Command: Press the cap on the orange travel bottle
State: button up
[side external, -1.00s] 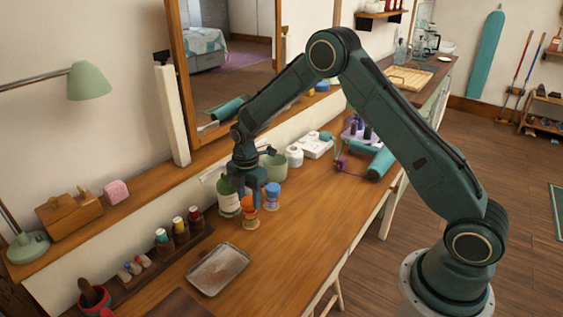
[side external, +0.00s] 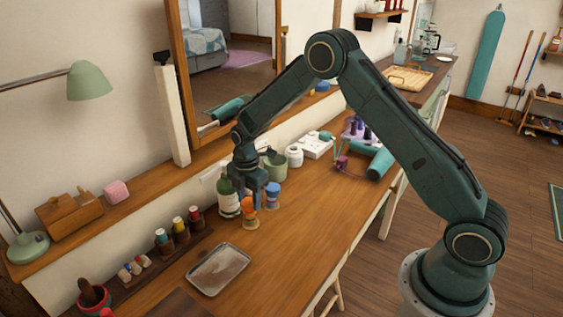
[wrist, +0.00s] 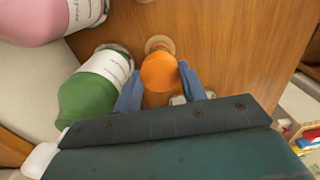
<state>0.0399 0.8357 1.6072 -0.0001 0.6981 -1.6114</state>
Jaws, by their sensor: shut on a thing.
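The orange travel bottle (side external: 250,222) stands on the wooden counter, with a rounded orange top piece, seemingly its cap (side external: 248,203), above a paler lower part. My gripper (side external: 256,196) points down over it with its fingers at the orange piece. In the wrist view, the blue fingers of my gripper (wrist: 160,86) lie on either side of the round orange cap (wrist: 158,72), shut on it. A tan rim of the bottle (wrist: 160,45) shows just beyond the cap. The cap hides most of the bottle there, so I cannot tell how far it is seated.
A metal tray (side external: 218,268) lies in front.

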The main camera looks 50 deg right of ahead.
jog(key=shift+f, duration=0.15)
jog(key=o, duration=1.4)
jog(key=shift+w, duration=0.15)
